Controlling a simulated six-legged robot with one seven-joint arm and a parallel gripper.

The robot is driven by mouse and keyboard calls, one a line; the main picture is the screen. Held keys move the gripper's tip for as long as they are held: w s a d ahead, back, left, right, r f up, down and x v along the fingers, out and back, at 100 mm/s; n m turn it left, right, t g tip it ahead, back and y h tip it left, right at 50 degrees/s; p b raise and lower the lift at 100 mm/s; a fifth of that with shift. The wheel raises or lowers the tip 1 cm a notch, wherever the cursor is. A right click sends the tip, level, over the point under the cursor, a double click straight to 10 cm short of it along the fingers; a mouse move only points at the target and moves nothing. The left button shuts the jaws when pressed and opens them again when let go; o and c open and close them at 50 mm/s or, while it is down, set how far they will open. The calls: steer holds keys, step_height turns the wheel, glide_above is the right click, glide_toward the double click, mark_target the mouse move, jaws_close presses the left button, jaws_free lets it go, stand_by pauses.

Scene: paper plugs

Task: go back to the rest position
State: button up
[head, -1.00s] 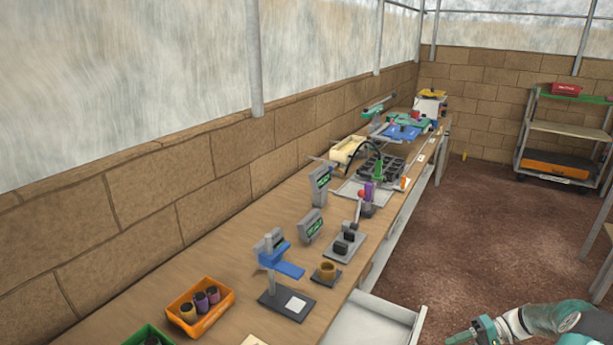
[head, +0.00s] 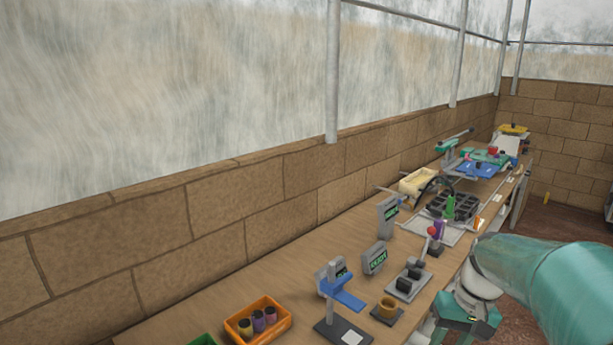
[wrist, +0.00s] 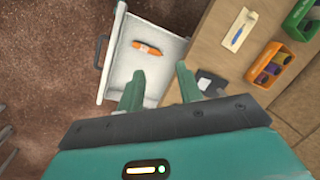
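My gripper (wrist: 160,80) shows in the wrist view with its two green fingers apart and nothing between them. It hangs over an open white drawer (wrist: 170,45) beside the wooden bench. An orange object (wrist: 147,49) lies in the drawer, beyond the fingertips and apart from them. In the head view my teal arm fills the lower right, and I cannot make out the fingertips there.
The bench (head: 235,290) runs along the brick wall. An orange bin (head: 258,320) of small cylinders, a blue-topped stand (head: 342,292), grey display units and a black tray (head: 450,205) stand on it. Brown floor (wrist: 50,50) left of the drawer is clear.

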steer(key=s+a+r+t+h, duration=0.1)
steer(key=s+a+r+t, duration=0.2)
steer(key=s+a, duration=0.3)
steer(key=s+a+r+n+t+h, duration=0.1)
steer(key=s+a+r+t, duration=0.2)
steer(key=s+a, duration=0.3)
steer(key=shift+s+r+n, duration=0.25)
steer(key=shift+s+n, duration=0.05)
steer(key=shift+s, duration=0.05)
